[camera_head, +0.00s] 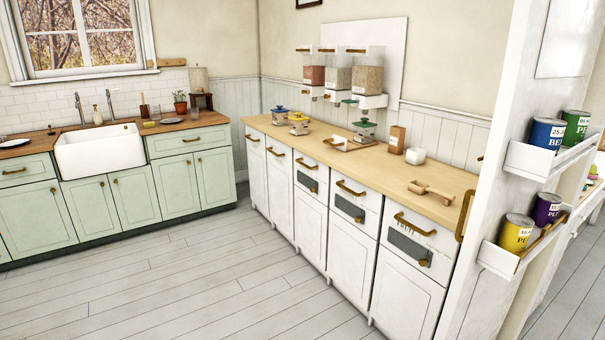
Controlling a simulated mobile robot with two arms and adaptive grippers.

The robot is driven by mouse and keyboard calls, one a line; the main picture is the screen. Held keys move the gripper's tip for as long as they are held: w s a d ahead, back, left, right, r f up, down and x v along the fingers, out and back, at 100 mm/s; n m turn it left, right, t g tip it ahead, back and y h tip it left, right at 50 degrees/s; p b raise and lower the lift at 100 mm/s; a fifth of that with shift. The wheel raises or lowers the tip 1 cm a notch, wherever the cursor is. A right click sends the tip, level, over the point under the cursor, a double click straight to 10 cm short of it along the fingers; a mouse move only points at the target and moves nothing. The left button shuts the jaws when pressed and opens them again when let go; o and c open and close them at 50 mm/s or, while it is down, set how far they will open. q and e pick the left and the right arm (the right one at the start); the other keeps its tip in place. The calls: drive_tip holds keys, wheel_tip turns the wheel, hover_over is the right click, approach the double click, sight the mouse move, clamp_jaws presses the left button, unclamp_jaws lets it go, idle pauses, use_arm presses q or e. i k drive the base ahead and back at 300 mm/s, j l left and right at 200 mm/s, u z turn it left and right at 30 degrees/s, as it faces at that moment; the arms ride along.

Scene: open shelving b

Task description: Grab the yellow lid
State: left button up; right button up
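The yellow lid (298,117) sits on a small jar (299,128) on the wooden counter, towards its far left end. A jar with a blue lid (280,109) stands just behind it to the left. A jar with a green lid (365,122) stands farther right on the same counter. The yellow lid is small and far off, so its fine shape is hard to tell. Neither of my grippers is in view.
The wooden counter (450,204) tops white cabinets (403,287). It also bears a brown box (397,139), a white container (415,156) and a wooden scoop (430,191). Dispensers hang above. Open grey floor (200,285) lies ahead. A white shelf with cans (547,134) stands at right.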

sight(300, 117)
drive_tip(key=i+j+u, duration=0.3)
drive_tip(key=i, duration=0.7)
drive_tip(key=i+u, duration=0.25)
drive_tip(key=i, duration=0.7)
